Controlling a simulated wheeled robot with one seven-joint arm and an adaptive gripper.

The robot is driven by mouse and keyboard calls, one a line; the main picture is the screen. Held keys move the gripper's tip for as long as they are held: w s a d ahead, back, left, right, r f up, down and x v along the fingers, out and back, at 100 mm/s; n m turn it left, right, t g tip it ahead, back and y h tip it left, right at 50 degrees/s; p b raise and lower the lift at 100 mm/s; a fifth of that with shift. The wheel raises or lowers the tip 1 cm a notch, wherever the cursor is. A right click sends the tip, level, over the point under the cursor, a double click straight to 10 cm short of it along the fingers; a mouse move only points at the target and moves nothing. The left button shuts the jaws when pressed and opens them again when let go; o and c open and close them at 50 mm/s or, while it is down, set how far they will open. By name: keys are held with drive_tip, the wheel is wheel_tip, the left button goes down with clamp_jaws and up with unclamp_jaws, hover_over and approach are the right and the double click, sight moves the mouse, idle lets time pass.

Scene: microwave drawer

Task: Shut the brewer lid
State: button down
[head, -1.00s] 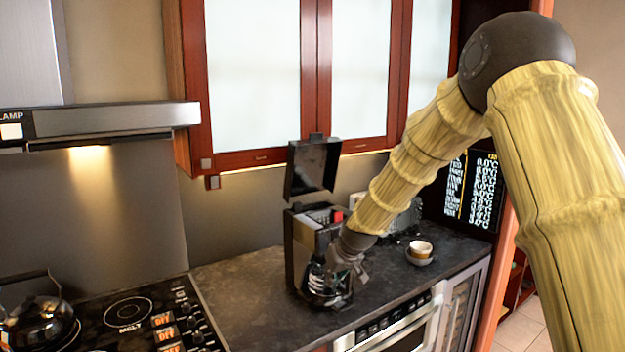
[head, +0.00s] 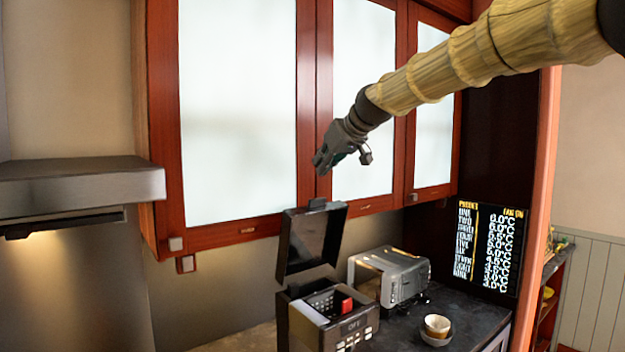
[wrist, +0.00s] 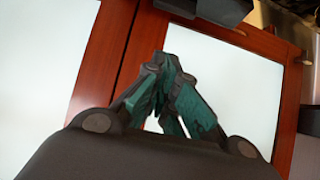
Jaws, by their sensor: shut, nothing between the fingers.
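The black brewer (head: 330,322) stands on the counter at the lower middle of the head view. Its lid (head: 309,240) stands up, open, hinged at the back, with the inside and a red part showing below it. My gripper (head: 320,168) is shut and empty. It is in the air above the raised lid, in front of the wall cabinets, apart from the lid. In the wrist view the closed fingers (wrist: 165,75) point at a cabinet door; the brewer cannot be made out there.
Red-framed cabinets (head: 308,110) hang behind my gripper. A range hood (head: 80,185) juts out at left. The air left of the lid is free.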

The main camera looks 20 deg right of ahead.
sight(315, 203)
drive_tip(key=shift+p+x, duration=2.5)
drive_tip(key=shift+x, duration=1.8)
drive_tip(key=shift+s+a+f, duration=0.1)
drive_tip(key=shift+s+f, duration=0.1)
drive_tip(key=shift+f, duration=0.05)
drive_tip(key=s+p, duration=0.1)
drive_tip(key=s+d+p, duration=0.1)
drive_tip(key=s, duration=0.1)
drive_tip(key=shift+s+f, duration=0.15)
drive_tip(key=shift+f, duration=0.35)
drive_tip(key=shift+d+r, duration=0.1)
